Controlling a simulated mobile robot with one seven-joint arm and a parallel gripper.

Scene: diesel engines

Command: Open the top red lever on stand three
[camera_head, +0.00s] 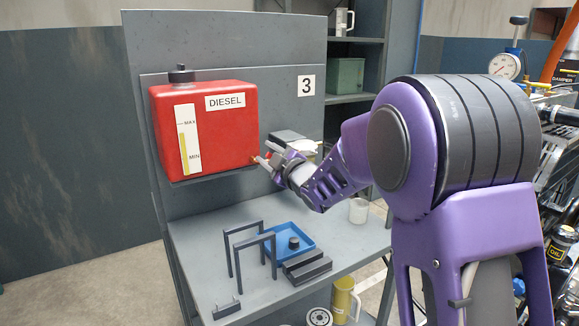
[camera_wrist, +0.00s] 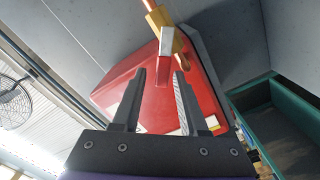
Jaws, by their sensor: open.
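The red diesel tank (camera_head: 225,130) is mounted on the upright panel of the stand marked 3 (camera_head: 306,85). A brass fitting (camera_head: 256,159) shows small at its lower right. My gripper (camera_head: 266,154) is right beside that fitting, with its fingers toward the tank. In the wrist view, the brass valve (camera_wrist: 158,18) lies just beyond my open gripper (camera_wrist: 160,72). A red lever (camera_wrist: 152,68) with a pale upper part appears between the fingertips, against the red tank (camera_wrist: 205,95). I cannot tell whether either finger touches it. The lever is not clear in the head view.
Shelves (camera_head: 355,40) stand behind. An engine with a gauge (camera_head: 505,67) is at the right.

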